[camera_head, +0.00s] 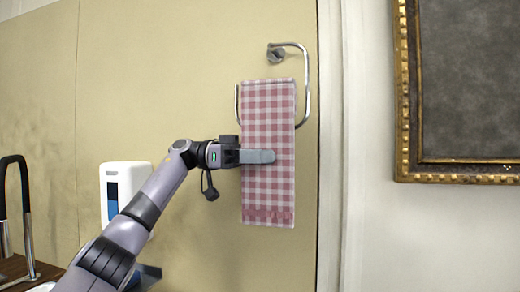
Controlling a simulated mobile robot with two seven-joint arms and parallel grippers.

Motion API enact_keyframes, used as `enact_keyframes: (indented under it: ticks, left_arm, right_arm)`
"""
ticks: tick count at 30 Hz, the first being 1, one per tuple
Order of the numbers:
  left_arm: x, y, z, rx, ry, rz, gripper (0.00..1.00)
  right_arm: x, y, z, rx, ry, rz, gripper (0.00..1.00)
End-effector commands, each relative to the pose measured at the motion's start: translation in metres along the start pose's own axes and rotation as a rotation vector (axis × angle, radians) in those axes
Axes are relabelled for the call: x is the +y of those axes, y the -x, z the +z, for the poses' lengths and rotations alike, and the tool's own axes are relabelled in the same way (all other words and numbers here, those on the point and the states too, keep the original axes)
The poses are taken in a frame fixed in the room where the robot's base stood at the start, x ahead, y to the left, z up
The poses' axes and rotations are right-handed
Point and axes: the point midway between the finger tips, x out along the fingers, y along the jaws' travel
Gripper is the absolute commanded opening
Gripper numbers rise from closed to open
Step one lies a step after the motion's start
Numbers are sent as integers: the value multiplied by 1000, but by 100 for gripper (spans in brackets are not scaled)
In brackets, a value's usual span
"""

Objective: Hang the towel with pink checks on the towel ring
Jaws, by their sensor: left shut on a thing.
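The towel with pink checks (268,118) hangs upright and flat against the beige wall panel, its long side vertical. The chrome towel ring (307,85) is fixed to the wall. Its right side and left tip show beside the towel, and its lower bar is hidden behind the cloth. The towel's top edge stands above that lower part, so I cannot tell whether the cloth is looped over the bar or only in front of it. My left gripper (258,156) comes from the left and is shut on the towel at mid-height, one pale finger lying across its front. My right gripper is out of view.
A white dispenser (125,178) is on the wall behind my left arm. A black and chrome tap (20,215) stands on a brown counter (15,268) at the lower left. A gilt-framed picture (406,100) hangs at the right, past a white door trim (343,150).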

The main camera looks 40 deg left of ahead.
Motion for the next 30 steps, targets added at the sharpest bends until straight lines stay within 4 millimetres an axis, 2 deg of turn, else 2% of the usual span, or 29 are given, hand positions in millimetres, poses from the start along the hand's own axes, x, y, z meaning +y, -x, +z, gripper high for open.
enact_keyframes:
  ticks: [9, 12, 30]
  left_arm:
    - [-25, -1, -4, 2, 3, 1, 0]
    - [-24, 0, 12, 0, 1, 1, 0]
    - [-24, 0, 60, 0, 1, 0, 0]
  right_arm:
    - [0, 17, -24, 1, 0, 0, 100]
    - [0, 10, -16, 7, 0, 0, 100]
    - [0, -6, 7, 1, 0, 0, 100]
